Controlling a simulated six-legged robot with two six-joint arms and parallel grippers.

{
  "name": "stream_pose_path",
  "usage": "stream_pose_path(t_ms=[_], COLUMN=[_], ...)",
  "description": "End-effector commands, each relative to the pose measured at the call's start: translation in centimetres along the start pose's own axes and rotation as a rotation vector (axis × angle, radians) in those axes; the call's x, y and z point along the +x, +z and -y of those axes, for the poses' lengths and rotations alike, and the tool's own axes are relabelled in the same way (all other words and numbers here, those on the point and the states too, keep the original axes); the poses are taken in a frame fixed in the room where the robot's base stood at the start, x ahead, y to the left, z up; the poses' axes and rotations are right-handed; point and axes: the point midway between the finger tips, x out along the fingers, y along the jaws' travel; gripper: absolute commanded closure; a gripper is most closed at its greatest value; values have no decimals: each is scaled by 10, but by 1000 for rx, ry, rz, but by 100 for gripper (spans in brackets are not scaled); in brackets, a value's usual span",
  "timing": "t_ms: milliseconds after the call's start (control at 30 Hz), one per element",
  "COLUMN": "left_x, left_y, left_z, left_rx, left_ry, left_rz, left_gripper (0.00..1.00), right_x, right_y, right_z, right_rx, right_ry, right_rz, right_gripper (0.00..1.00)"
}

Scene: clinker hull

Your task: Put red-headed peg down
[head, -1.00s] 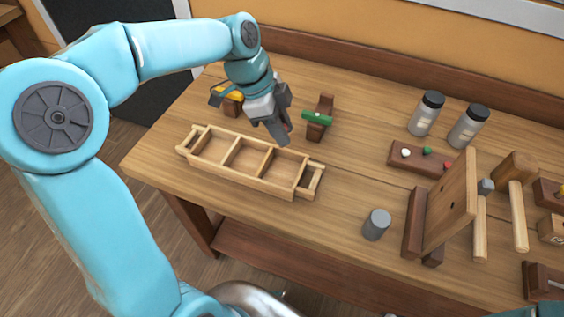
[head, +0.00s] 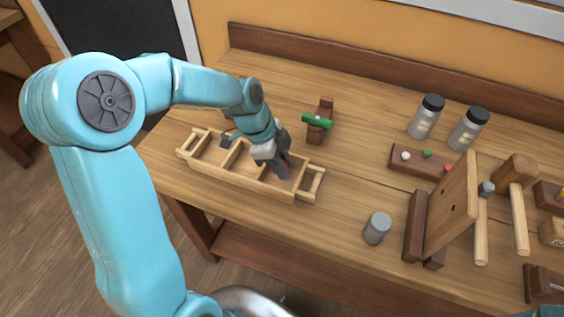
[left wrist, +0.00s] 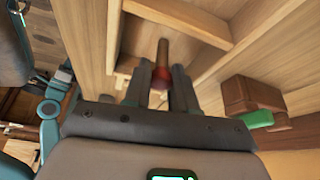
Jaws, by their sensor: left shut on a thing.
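The red-headed peg (left wrist: 161,75) shows in the left wrist view between the two fingers of my left gripper (left wrist: 161,92). Its brown shank points away from the gripper, toward the tray. In the head view my left gripper (head: 284,172) is over the right-hand compartment of the wooden tray (head: 212,177), fingers pointing down. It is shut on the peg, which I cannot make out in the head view. Whether the peg touches the tray floor is not clear. My right gripper is not in view.
A brown stand with a green piece (head: 317,121) is behind the tray. To the right are a grey cylinder (head: 377,228), a peg block (head: 415,162), two jars (head: 426,117), an upright board (head: 452,205) and mallets (head: 519,210). Bare table lies between tray and cylinder.

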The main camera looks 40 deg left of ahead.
Motion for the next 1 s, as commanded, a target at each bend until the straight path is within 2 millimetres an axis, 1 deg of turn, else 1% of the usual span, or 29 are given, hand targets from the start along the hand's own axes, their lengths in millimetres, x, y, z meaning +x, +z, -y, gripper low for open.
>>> stream_pose_path(t_ms=[67,100,133,167,433,500,567,667,800,900,1000], left_x=[4,2,2,2,1,-4,-9,-29,-63,-85,-103], left_y=[2,1,1,1,0,-2,0,0,0,0,0], left_z=[0,0,0,0,0,0,1,1,1,1,1], left_rx=[0,0,0,0,0,0,0,1,0,0,0], left_ry=[0,0,0,0,0,0,-2,-6,-7,-6,-4], left_rz=[0,0,0,0,0,0,0,0,0,0,0], left_gripper=[100,61,52,49,49,49,49,49,49,49,49], right_x=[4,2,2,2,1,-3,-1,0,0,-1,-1], right_y=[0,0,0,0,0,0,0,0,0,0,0], right_z=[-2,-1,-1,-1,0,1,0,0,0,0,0], right_rx=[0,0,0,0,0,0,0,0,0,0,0], right_ry=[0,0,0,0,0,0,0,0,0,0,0], right_rz=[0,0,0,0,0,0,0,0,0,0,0], right_gripper=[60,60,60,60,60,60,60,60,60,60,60])
